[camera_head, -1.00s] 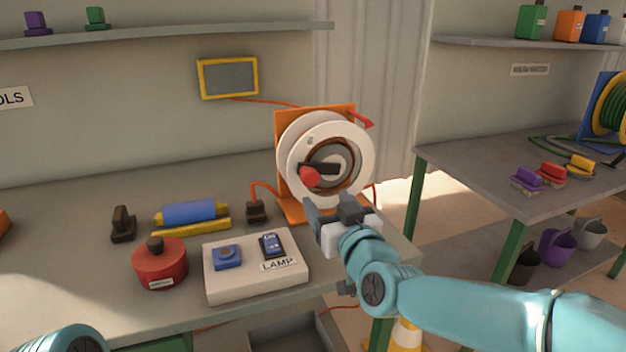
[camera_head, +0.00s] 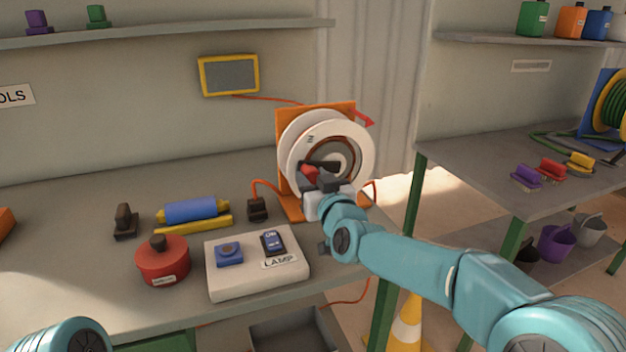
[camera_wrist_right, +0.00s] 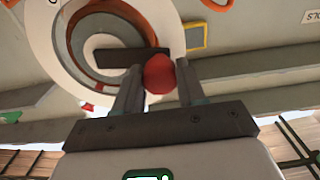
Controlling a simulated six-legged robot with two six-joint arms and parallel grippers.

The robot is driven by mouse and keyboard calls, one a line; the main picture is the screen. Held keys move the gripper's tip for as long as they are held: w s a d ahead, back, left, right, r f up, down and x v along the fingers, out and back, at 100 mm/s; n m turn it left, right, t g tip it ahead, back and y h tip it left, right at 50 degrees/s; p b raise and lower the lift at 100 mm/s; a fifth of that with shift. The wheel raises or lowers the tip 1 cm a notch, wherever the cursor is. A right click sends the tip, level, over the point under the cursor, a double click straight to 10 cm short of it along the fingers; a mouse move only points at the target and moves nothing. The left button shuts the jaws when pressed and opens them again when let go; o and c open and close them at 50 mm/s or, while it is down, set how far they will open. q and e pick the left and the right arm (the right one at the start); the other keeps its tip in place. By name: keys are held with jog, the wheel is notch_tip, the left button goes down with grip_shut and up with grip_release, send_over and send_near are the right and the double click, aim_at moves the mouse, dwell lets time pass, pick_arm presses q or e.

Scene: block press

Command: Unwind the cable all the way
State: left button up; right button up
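The cable reel (camera_head: 357,143) is a white disc pair on an orange stand (camera_head: 291,207) at the back of the bench. A dark crank arm with a red knob (camera_head: 309,174) sits on its front face. An orange cable (camera_head: 262,188) runs from the reel's left side to a black plug block (camera_head: 257,208). My right gripper (camera_head: 321,180) is at the crank, partly hiding it. In the right wrist view the red knob (camera_wrist_right: 159,74) is between its two fingers, which appear to touch it on both sides. My left gripper is out of view.
A white lamp box (camera_head: 240,279) with a button and switch, a red pot (camera_head: 162,263) and a blue roller (camera_head: 190,211) stand left of the reel. A yellow-framed screen (camera_head: 229,75) hangs behind.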

grip_shut()
jog(key=shift+f, duration=0.15)
jog(key=shift+w+d+f+n+b, duration=0.15)
jog(key=shift+f+n+b, duration=0.35)
jog(key=shift+f+n, duration=0.9)
jog(key=shift+s+d+f+n+b, duration=0.15)
jog(key=shift+f+n+b, duration=0.45)
jog(key=shift+n, duration=1.5)
jog(key=shift+w+f, duration=0.1)
jog(key=o, duration=0.9)
grip_release()
